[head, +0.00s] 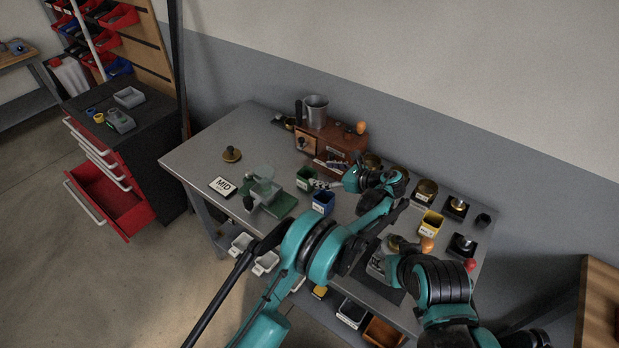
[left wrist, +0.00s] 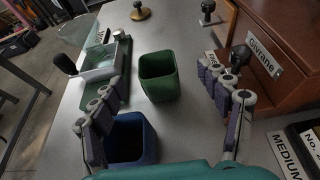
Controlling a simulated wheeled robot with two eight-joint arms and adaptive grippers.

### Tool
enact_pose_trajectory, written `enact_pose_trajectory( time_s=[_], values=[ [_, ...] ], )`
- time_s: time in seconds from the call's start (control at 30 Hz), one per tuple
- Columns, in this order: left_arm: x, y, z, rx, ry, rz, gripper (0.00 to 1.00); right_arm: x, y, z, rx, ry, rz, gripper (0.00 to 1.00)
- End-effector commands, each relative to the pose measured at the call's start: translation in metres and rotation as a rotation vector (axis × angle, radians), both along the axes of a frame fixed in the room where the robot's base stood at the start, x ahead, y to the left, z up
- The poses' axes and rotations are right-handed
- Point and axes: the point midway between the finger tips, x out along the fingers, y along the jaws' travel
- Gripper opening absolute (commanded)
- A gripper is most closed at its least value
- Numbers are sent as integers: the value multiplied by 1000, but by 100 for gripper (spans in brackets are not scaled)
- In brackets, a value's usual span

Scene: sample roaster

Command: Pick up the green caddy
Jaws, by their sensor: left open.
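The green caddy (head: 305,178) is a small open box standing upright on the grey bench, behind the blue caddy (head: 322,203) in the head view. In the left wrist view the green caddy (left wrist: 159,78) stands ahead, between the lines of my two spread fingers. My left gripper (head: 322,184) is open and empty; it also shows in the left wrist view (left wrist: 165,62). It looks apart from the green caddy. The blue caddy (left wrist: 132,140) is nearer the wrist camera, partly hidden by the left finger. My right arm is at lower right; its gripper is not discernible.
A wooden drawer cabinet (head: 328,140) with a metal jug stands behind right. A scale with a clear bowl (head: 263,192) and a MID sign (head: 222,186) lie left. A yellow caddy (head: 431,223) and brass tins are right. Clear bench lies at far left.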

Motion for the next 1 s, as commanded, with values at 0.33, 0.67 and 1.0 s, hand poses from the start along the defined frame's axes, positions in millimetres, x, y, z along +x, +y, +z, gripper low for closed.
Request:
enact_pose_trajectory(
  time_s=[0.33, 0.67, 1.0],
  values=[
    [17, 29, -19, 1, 0, 3, 76, 0, 0, -13, 0, 0, 0, 40],
    [35, 57, -34, 0, 0, 1, 76, 0, 0, -25, 0, 0, 0, 40],
    [34, 57, -33, 0, 0, 1, 23, 0, 0, -24, 0, 0, 0, 40]
  ],
)
